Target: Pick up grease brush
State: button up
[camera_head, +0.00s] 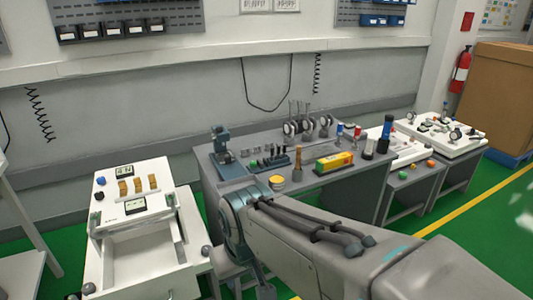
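My gripper (262,288) shows only in part at the bottom edge, below and in front of the bench, well apart from the brown item. Its fingers cannot be made out.
A white cart (140,248) with an open drawer stands left. More white units (440,133) stand right. Green floor is free at far right.

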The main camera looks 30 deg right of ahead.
aim_at(299, 148)
jog(key=z, duration=0.4)
jog(key=i, duration=1.25)
jog(key=z, duration=1.45)
jog(key=i, duration=0.55)
jog(key=z, duration=0.5)
